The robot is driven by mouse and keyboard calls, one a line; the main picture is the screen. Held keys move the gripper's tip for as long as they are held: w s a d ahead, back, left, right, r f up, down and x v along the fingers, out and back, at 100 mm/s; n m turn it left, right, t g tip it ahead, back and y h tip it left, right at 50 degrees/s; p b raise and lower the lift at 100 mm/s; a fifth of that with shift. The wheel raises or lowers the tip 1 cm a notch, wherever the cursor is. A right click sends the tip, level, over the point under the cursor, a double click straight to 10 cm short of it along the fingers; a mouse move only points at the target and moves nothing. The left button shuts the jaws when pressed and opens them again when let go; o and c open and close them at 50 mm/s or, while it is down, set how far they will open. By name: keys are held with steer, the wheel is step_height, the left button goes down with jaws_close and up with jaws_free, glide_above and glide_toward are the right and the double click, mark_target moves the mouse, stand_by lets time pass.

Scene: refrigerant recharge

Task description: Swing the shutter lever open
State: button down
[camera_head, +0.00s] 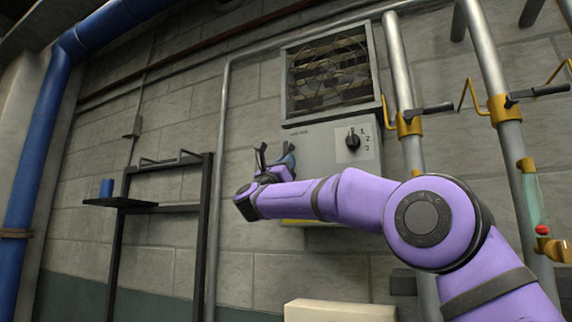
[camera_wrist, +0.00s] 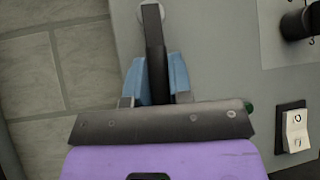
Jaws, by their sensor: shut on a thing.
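The shutter lever (camera_wrist: 153,28) is a dark flat bar in the wrist view, running down from a pale round pivot on the grey panel. My gripper (camera_wrist: 156,78) has its two blue fingers closed on either side of the bar. The bar's lower end is hidden behind my gripper's body. In the head view my gripper (camera_head: 284,160) is at the left part of the grey control box (camera_head: 315,148), and the lever cannot be told clearly there. Above the box is the shutter (camera_head: 328,75), a framed opening with slats and a fan showing behind them.
A black rotary knob (camera_head: 352,138) with numbered positions is on the box, right of my gripper. A white rocker switch (camera_wrist: 295,130) shows in the wrist view. Grey pipes (camera_head: 402,90) with yellow valves stand to the right. A black rack (camera_head: 205,220) stands to the left.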

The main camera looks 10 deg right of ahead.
steer(key=shift+r, duration=0.1)
steer(key=c, duration=1)
jaws_free()
steer(key=shift+c, duration=0.2)
steer(key=v, duration=1.1)
